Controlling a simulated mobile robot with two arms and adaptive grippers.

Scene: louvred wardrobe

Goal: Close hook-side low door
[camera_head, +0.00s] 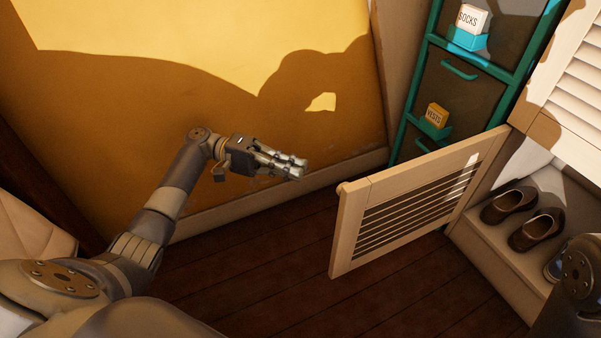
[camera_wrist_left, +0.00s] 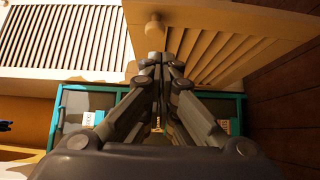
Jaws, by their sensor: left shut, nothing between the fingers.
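The low louvred door (camera_head: 349,226) stands swung out from the wardrobe, over the dark floor. In the left wrist view, a louvred door panel (camera_wrist_left: 250,22) with a round knob (camera_wrist_left: 154,27) lies beyond my fingertips. My left gripper (camera_head: 302,167) is shut and empty, to the left of the door's free edge and apart from it in the head view. It also shows in the left wrist view (camera_wrist_left: 158,66), fingers together, just below the knob in the picture; I cannot tell whether they touch. My right gripper is out of view.
A teal drawer unit (camera_head: 407,112) with labelled boxes stands behind the door. Brown shoes (camera_head: 537,229) rest on the wardrobe floor (camera_head: 485,242). An upper louvred door (camera_head: 545,130) is at the top right. A yellow-brown wall (camera_head: 120,130) lies behind my left arm. Wooden floor (camera_head: 290,285) is clear.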

